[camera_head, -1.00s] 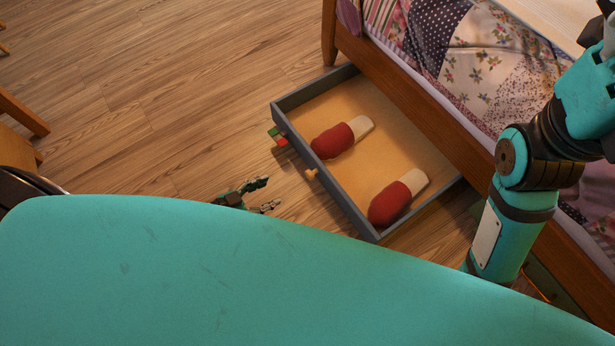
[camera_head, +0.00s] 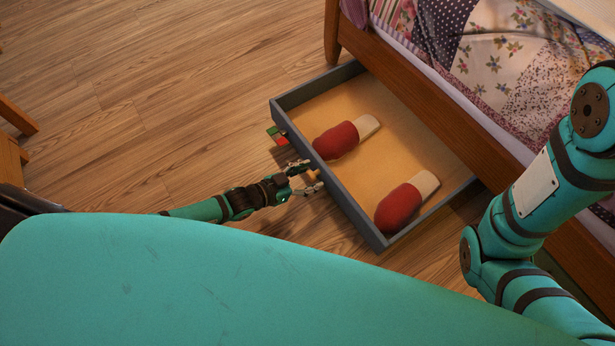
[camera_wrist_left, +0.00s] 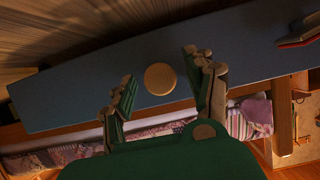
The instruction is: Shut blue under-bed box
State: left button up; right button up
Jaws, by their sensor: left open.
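The blue-grey under-bed box (camera_head: 352,205) stands pulled out from beneath the bed, with a tan bottom and two red slippers with cream ends (camera_head: 337,140) (camera_head: 399,207) inside. Its front panel (camera_wrist_left: 220,55) spans the left wrist view, with a round wooden knob (camera_wrist_left: 160,79) on it. My left gripper (camera_head: 306,180) is at the knob in front of the box. In the left wrist view its open fingers (camera_wrist_left: 164,88) stand on either side of the knob, with gaps visible. My right arm shows at the right in the head view, but its gripper is out of view.
The bed (camera_head: 440,105) with a patchwork quilt (camera_head: 490,75) rises behind the box. A small red and green item (camera_head: 277,135) sits at the front panel's far end. Wooden floor (camera_head: 170,110) is clear to the left. Wooden furniture legs (camera_head: 16,112) stand at the left edge.

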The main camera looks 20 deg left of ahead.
pick_arm(q)
grip_shut()
dwell(0.3)
